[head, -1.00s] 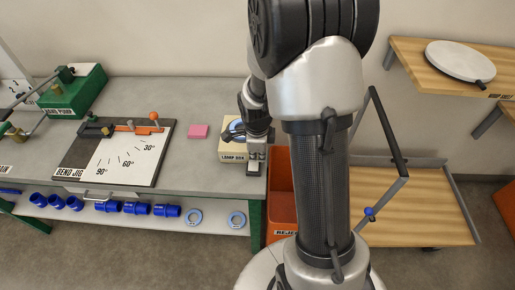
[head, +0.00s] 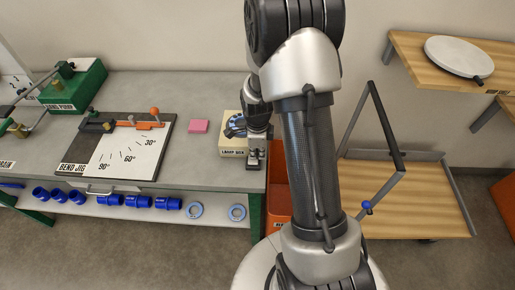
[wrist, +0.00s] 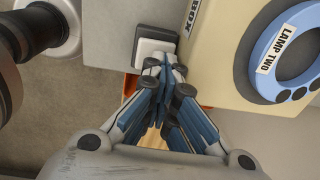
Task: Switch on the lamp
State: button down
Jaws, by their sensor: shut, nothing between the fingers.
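The cream lamp box (head: 232,152) stands at the right end of the grey bench. In the wrist view its cream top (wrist: 222,60) fills the upper right, with a blue ring (wrist: 262,62) labelled LAMP TWO on it. A small white square switch-like piece with a dark rim (wrist: 155,45) sits beside the box on a grey surface. My gripper (wrist: 164,66) is shut and empty, its tips at the near edge of this white piece; I cannot tell if they touch. In the head view my gripper (head: 257,156) is beside the lamp box, partly covering it.
A pink block (head: 199,126) and the bend jig (head: 125,150) lie left of the box. A green pump (head: 75,88) stands farther left. An orange bin (head: 278,195) is below the bench's right end. A wooden cart (head: 410,200) stands to the right.

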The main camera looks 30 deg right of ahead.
jog(key=shift+s+a, duration=0.2)
jog(key=shift+s, duration=0.05)
jog(key=shift+s+a, duration=0.35)
jog(key=shift+s, duration=0.15)
